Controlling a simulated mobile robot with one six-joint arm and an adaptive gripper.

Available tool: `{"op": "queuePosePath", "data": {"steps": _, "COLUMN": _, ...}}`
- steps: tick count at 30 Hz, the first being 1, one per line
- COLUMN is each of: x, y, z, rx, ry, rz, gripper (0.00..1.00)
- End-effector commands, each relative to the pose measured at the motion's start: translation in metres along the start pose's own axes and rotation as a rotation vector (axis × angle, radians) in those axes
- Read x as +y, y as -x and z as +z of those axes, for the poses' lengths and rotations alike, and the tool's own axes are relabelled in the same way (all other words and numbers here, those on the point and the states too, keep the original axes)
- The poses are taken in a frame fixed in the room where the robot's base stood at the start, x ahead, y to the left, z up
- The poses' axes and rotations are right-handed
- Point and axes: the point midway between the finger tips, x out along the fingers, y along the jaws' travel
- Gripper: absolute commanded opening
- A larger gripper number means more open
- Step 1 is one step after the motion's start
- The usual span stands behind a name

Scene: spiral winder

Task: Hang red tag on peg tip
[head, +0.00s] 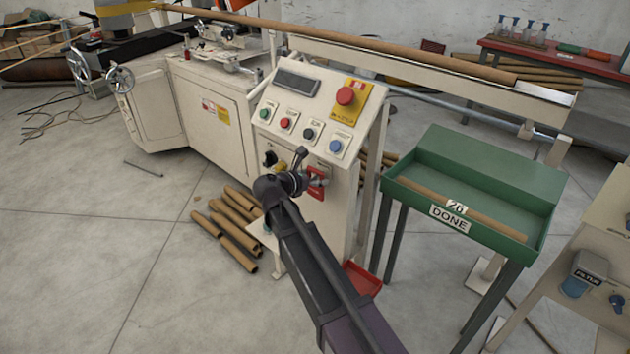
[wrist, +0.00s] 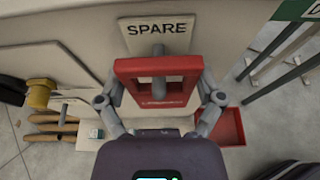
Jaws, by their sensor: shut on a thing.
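The red tag (wrist: 126,72) is a flat frame with a rectangular opening and small lettering on its lower bar. My gripper (wrist: 158,97) is shut on the tag, one finger at each side. A grey peg (wrist: 158,50) comes out below the SPARE plate (wrist: 157,30); it shows above the tag's top bar and grey shows inside the opening. I cannot tell whether the peg tip passes through the opening or lies behind it. In the head view the red tag (head: 317,186) is at the front of the control cabinet, partly hidden by my gripper (head: 306,182).
The control cabinet (head: 345,215) carries several buttons and a red emergency stop (head: 346,96). A yellow knob (wrist: 40,94) sits left of the peg. A red tray (wrist: 228,127) is low on the right. A green table (head: 480,165) stands right of the cabinet.

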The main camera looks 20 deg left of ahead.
Motion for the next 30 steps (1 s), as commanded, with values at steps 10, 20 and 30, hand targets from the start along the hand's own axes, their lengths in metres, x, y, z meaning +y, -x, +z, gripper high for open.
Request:
{"op": "queuePosePath", "data": {"steps": 10, "x": 0.000, "y": -0.012, "z": -0.004, "rx": 0.000, "ry": -0.001, "rz": -0.001, "gripper": 0.38}}
{"op": "queuePosePath", "data": {"steps": 20, "x": 0.000, "y": -0.014, "z": -0.005, "rx": 0.000, "ry": 0.000, "rz": -0.001, "gripper": 0.38}}
{"op": "queuePosePath", "data": {"steps": 30, "x": -0.001, "y": -0.015, "z": -0.004, "rx": 0.000, "ry": 0.000, "rz": -0.001, "gripper": 0.38}}
